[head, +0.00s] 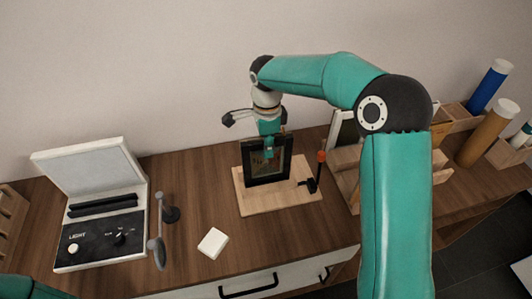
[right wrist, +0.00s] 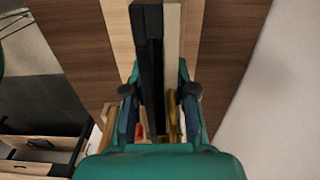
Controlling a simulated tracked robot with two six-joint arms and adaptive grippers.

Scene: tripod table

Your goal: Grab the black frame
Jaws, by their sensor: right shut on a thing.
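The black frame (head: 250,171) stands upright on a light wooden board (head: 285,204) on the table, with a dim picture inside it. My right gripper (head: 269,148) reaches down from above onto the frame's top edge and is shut on it. In the right wrist view, the black frame (right wrist: 150,50) is seen edge-on, with a pale layer along one side. It runs between the two fingers of my right gripper (right wrist: 158,112). The frame's lower edge appears to rest on the board. My left gripper is out of view.
A black clamp stand with a red top (head: 319,172) stands on the board, right of the frame. A light box (head: 100,231) with its lid up is at left. A small stand (head: 160,225) and a white block (head: 213,242) lie between. Wooden holders and tubes (head: 487,134) are at right.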

